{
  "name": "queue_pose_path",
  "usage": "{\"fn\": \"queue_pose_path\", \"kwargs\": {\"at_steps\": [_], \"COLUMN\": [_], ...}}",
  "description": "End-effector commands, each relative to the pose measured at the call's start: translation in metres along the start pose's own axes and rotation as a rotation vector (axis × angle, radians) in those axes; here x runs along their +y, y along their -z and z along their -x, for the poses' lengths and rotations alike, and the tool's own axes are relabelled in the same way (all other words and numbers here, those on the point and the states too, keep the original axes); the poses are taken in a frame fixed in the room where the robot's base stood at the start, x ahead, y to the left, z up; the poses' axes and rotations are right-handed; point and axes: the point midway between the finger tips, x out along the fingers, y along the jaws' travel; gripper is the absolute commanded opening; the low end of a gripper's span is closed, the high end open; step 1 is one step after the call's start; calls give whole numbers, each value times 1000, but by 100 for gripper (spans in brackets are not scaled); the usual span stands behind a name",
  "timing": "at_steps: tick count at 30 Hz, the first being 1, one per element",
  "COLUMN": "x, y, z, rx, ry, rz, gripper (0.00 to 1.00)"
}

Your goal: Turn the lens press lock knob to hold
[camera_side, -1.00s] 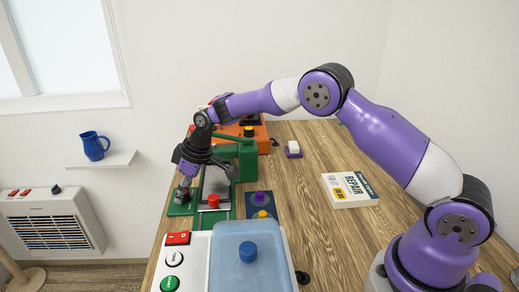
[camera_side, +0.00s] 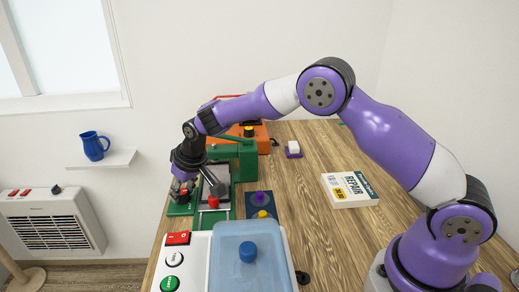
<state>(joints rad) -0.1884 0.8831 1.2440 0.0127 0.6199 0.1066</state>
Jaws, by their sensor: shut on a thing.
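The lens press is the green machine (camera_side: 246,165) left of the table's middle, with a green lever on top and a green base reaching left. My gripper (camera_side: 182,190) is low over the left end of that base, pointing down. It is shut on a small part there, which I take to be the lock knob. The fingers mostly cover this knob, so its setting cannot be read. A red knob (camera_side: 213,202) stands at the front of the press, right of my fingertips, with a grey part just above it.
In front is a white control box with a red switch (camera_side: 178,238), round buttons and a blue cover (camera_side: 240,272). A purple and a yellow knob (camera_side: 262,214) sit right of the press. An orange machine (camera_side: 262,133) stands behind. A book (camera_side: 350,189) lies right; wood around it is clear.

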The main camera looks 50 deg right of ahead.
Motion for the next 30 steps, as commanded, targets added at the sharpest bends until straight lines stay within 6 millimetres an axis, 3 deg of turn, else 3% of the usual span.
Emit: {"fn": "queue_pose_path", "kwargs": {"at_steps": [24,30], "x": [-5,-5], "y": [0,0], "z": [-3,-3], "rx": [26,29], "ry": [-295,-333], "rz": [-712,-801], "gripper": [0,0]}}
